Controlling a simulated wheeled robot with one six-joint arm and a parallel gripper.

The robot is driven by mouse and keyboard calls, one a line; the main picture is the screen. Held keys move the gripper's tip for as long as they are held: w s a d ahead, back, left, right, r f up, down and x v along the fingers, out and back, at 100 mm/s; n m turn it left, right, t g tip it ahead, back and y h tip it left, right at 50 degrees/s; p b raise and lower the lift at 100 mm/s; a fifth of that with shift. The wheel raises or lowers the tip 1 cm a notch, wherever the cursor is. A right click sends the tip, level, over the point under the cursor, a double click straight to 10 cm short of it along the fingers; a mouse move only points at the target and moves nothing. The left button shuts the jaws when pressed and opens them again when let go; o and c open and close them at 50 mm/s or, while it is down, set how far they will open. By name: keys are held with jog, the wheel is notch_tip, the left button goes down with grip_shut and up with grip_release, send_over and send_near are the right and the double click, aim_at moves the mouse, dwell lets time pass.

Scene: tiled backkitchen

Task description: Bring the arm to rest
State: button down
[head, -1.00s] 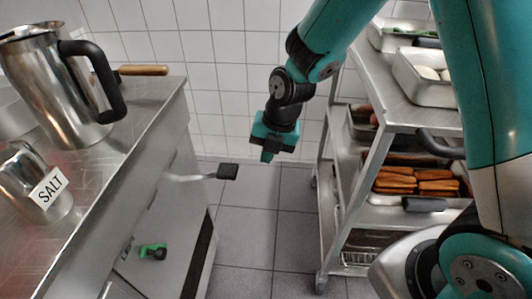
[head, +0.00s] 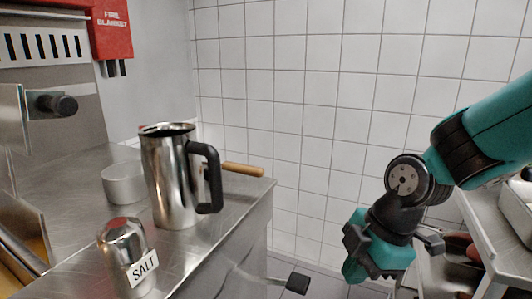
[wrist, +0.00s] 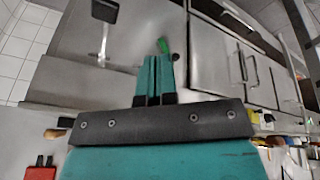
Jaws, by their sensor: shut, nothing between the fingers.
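My gripper (head: 366,275) hangs at the lower right of the head view, pointing down, in front of the white tiled wall. In the wrist view my gripper (wrist: 154,75) shows its two teal fingers side by side, closed together with nothing held. It is apart from the counter and from the trolley.
A steel counter (head: 85,190) on the left bears a steel jug (head: 172,180), a salt shaker (head: 124,248) and a small pot (head: 122,184). A wooden handle (head: 243,169) juts at its edge. A steel trolley (head: 487,235) stands close at right. A fire blanket box (head: 110,28) hangs upper left.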

jog(key=s+r+m+p, duration=0.1)
jog(key=s+r+m, duration=0.8)
jog(key=s+m, duration=0.4)
notch_tip(320, 180, up, 13)
jog(key=p, duration=1.4)
jog(key=shift+w+r+g+y, duration=0.2)
jog(key=shift+g+y, duration=0.1)
jog(key=shift+g, duration=0.1)
jog(key=shift+a, duration=0.1)
